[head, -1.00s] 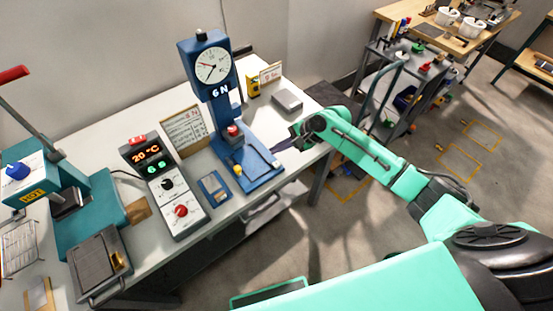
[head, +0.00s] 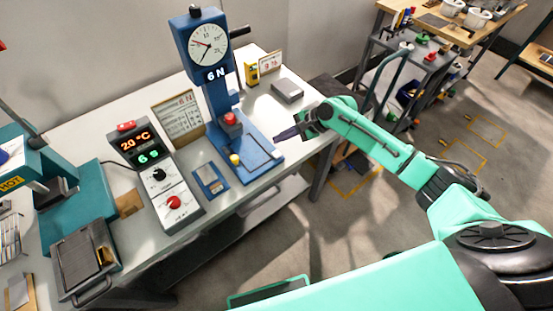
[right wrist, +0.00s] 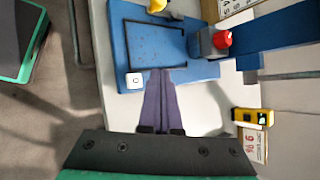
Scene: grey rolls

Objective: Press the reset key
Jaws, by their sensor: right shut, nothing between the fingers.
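The reset key seems to be the small white square key (right wrist: 134,80) with a dark mark, at the front right corner of the blue test stand's base (right wrist: 125,45) in the right wrist view. My right gripper (right wrist: 160,72) is shut and empty. Its dark purple fingertips overlap the base's edge in that view, just right of the key. I cannot tell their height above it. In the head view my right gripper (head: 277,137) reaches from the right to the right edge of the stand (head: 218,100). My left gripper is not in view.
The stand carries a dial, a red knob (head: 230,118) and a yellow knob (head: 235,160). A control box (head: 157,175) with red digits stands left of it. A grey block (head: 287,90) and yellow device (head: 252,74) lie behind my gripper. A teal press stands far left.

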